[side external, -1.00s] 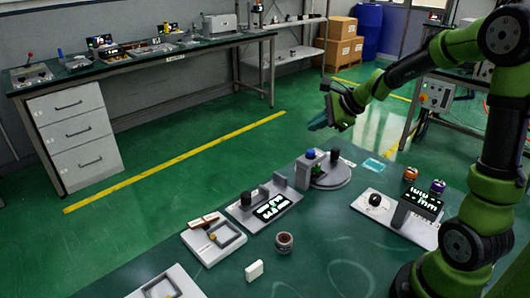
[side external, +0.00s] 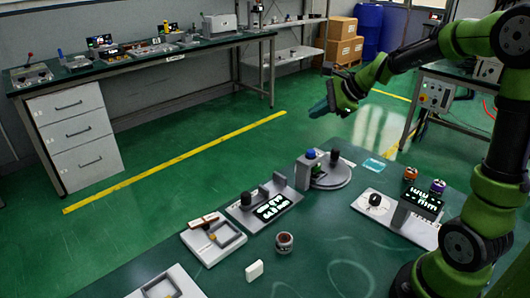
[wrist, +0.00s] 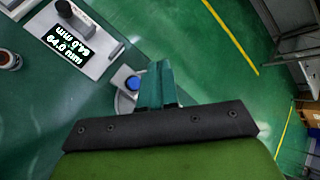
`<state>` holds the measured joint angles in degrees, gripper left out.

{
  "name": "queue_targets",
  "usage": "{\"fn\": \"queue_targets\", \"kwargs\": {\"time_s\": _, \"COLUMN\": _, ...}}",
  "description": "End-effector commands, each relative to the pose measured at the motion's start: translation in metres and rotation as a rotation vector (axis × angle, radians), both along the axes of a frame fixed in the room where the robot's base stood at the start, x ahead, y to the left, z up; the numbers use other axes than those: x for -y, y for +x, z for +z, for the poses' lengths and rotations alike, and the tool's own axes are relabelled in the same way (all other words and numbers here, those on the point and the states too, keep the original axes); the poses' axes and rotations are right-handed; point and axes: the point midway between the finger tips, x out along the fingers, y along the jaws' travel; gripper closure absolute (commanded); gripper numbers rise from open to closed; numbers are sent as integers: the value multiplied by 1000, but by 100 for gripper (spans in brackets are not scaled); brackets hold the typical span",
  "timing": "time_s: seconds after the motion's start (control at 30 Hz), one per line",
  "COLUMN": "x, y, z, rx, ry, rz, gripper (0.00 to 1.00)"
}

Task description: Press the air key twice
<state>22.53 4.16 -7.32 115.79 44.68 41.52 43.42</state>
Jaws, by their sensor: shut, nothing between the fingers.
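My gripper (side external: 318,108) is shut and empty, held in the air above and behind the bench devices. In the wrist view its teal fingers (wrist: 158,68) are together. No key labelled air can be read. A grey post with a blue button (side external: 310,153) stands beside a round grey base with a black knob (side external: 334,156). The blue button also shows in the wrist view (wrist: 132,83), just left of my fingers and apart from them. The round base is partly hidden there by my fingers.
A grey device with a lit display (side external: 272,207) stands left of the post. Another lit display device (side external: 424,201) stands at right, near orange and purple-topped jars. A small jar (side external: 284,242), a white block (side external: 254,270) and trays (side external: 213,240) occupy the front.

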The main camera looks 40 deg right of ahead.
Motion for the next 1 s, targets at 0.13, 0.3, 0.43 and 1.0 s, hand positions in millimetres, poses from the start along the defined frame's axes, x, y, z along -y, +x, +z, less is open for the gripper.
{"fn": "queue_targets", "kwargs": {"time_s": 0.13, "x": 0, "y": 0, "z": -3, "rx": -1, "ry": 0, "rz": 1, "gripper": 100}}
{"fn": "queue_targets", "kwargs": {"time_s": 0.3, "x": 0, "y": 0, "z": -17, "rx": -4, "ry": 3, "rz": 0, "gripper": 100}}
{"fn": "queue_targets", "kwargs": {"time_s": 0.43, "x": 0, "y": -1, "z": -35, "rx": -5, "ry": 4, "rz": -2, "gripper": 100}}
{"fn": "queue_targets", "kwargs": {"time_s": 1.0, "x": 0, "y": 0, "z": -88, "rx": -1, "ry": -1, "rz": -1, "gripper": 100}}
